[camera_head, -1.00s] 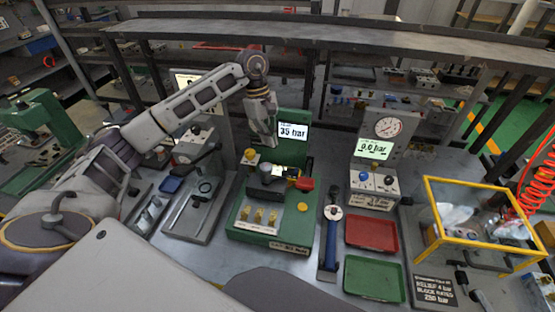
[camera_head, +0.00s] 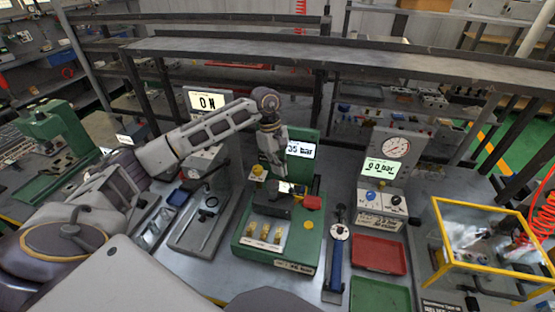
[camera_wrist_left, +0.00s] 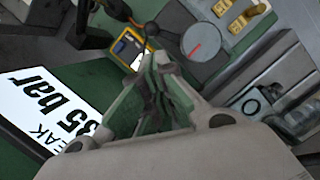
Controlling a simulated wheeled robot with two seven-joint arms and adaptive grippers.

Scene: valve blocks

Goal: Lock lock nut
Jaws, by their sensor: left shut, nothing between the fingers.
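The green test station (camera_head: 252,250) stands mid-bench, with a dark block (camera_head: 278,206) on top, a red part (camera_head: 312,202) at its right and a lit 35 bar display (camera_head: 300,150) behind. I cannot make out the lock nut for certain. My left gripper (camera_head: 278,170) points down just above and behind the dark block. In the left wrist view its fingers (camera_wrist_left: 150,85) are shut and empty. Beyond them are a round grey dial with a red line (camera_wrist_left: 203,42) and a small yellow-framed meter (camera_wrist_left: 130,47). Contact cannot be told. My right gripper is not in view.
Brass fittings (camera_head: 264,233) stand on the station's front. A blue-handled tool (camera_head: 336,250), a red tray (camera_head: 378,254) and a green tray (camera_head: 378,296) lie to its right. A gauge station (camera_head: 382,190) stands behind them. A yellow-framed clear box (camera_head: 480,270) is at far right.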

